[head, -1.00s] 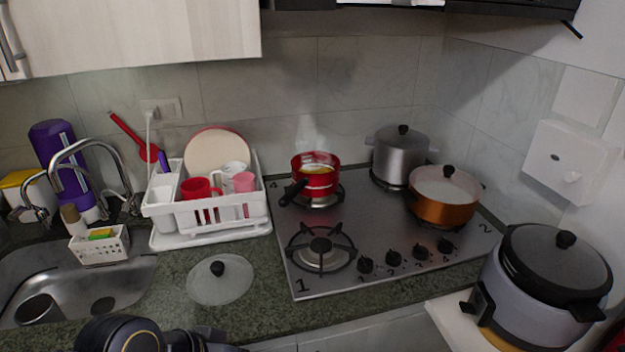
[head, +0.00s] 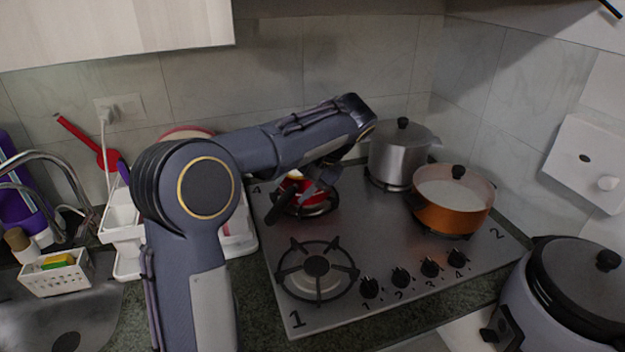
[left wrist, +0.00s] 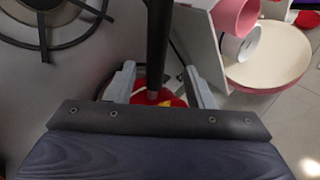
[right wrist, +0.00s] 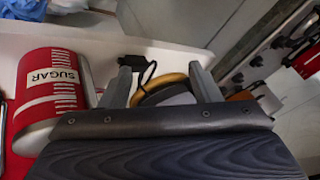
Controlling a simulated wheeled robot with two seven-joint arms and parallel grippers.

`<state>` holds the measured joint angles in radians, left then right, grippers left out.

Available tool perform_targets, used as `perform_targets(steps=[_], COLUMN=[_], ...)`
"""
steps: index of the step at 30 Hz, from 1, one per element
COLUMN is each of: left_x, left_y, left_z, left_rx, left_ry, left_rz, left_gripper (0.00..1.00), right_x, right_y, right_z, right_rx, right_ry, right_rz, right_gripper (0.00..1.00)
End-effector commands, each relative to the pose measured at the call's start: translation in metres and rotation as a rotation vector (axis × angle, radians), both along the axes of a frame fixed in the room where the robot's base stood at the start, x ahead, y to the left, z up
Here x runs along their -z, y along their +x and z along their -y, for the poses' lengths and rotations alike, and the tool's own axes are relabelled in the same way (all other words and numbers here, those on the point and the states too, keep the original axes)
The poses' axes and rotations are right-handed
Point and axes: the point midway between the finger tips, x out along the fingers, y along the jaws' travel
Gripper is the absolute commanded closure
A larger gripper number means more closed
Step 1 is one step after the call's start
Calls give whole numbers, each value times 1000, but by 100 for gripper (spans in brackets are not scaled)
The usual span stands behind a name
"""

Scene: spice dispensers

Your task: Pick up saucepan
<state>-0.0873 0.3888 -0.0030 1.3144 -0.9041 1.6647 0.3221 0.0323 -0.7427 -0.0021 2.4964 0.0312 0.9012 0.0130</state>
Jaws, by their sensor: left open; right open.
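The red saucepan (head: 290,186) with a black handle sits on the back left burner in the head view, partly hidden by my left gripper (head: 314,187). My left arm reaches across from the left, and the gripper points down over the saucepan. In the left wrist view, my left gripper (left wrist: 160,76) is open, with the black handle (left wrist: 158,45) between its fingers in the picture. A little red of the saucepan (left wrist: 172,100) shows beyond; contact cannot be told. My right gripper (right wrist: 160,68) is open and empty in the right wrist view.
A steel lidded pot (head: 398,155) and an orange pot (head: 452,205) stand right of the saucepan. The front left burner (head: 316,267) is empty. A white dish rack (head: 120,222) stands left. A red sugar tin (right wrist: 52,90) is near my right gripper.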

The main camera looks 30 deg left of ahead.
Motion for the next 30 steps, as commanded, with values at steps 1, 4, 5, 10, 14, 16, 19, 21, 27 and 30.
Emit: perform_targets(steps=[1, 4, 5, 10, 14, 16, 19, 21, 27, 30], left_x=[5, 15, 18, 40, 56, 60, 63, 63, 62, 62], left_y=[-1, -3, -3, -6, -8, -9, -9, -8, -8, -8], left_z=[-4, -10, -11, -20, -29, -32, -33, -33, -33, -33], left_rx=[-2, -1, -1, -1, -1, 0, 1, 1, 1, 1], left_ry=[1, -2, -2, -3, -4, -3, -4, -4, -4, -4], left_rz=[-2, -3, -3, -5, -2, -2, 0, 0, 0, 0], left_gripper=[52, 52, 52, 52, 52, 52, 52, 52, 65, 78], right_x=[1, 2, 1, 0, 0, 0, 0, 0, 0, 0], right_y=[0, 0, 0, 0, 0, 0, 0, 0, 0, 0], right_z=[0, 0, 0, 0, 0, 0, 0, 0, 0, 0], right_rx=[0, 0, 0, 0, 0, 0, 0, 0, 0, 0], right_ry=[0, 0, 0, 0, 0, 0, 0, 0, 0, 0], right_rz=[0, 0, 0, 0, 0, 0, 0, 0, 0, 0], right_gripper=[43, 43, 43, 43, 43, 43, 43, 43, 43, 43])
